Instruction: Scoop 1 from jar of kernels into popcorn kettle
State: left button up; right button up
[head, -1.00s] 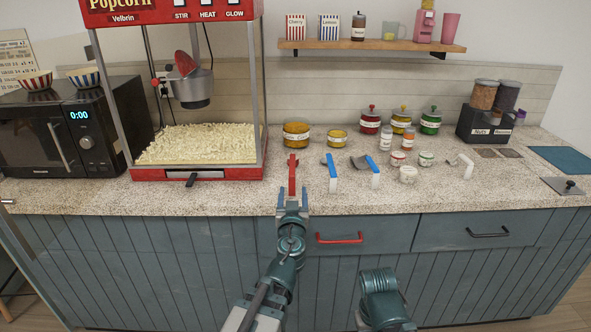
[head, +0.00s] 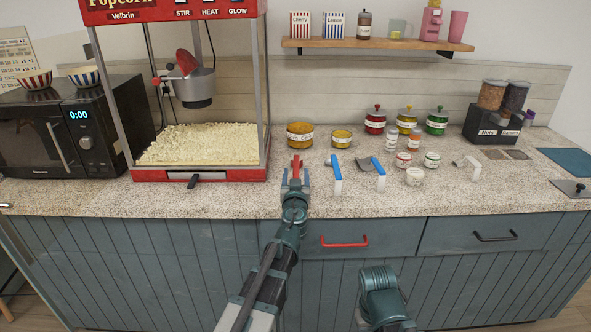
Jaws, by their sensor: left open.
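The popcorn kettle (head: 195,88), a grey pot with a raised red lid (head: 186,63), hangs inside the popcorn machine (head: 262,100) at the left. A jar of yellow kernels (head: 300,129) with a white label stands on the counter right of the machine. A scoop with a red handle (head: 296,165) lies in front of that jar; its head is hard to make out. My left gripper (head: 295,178) is open, low at the counter's front, with its fingers either side of the red handle. Part of my right arm shows at the bottom; its gripper is out of view.
A smaller yellow jar (head: 341,139) stands beside the kernel jar. Scoops with blue (head: 337,178) and white handles lie to the right. A microwave (head: 50,135) is at the left. The counter's front strip (head: 430,204) is clear.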

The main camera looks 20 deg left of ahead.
pick_arm(q)
jog(key=shift+x, duration=1)
jog(key=shift+s, duration=0.1)
grip_shut()
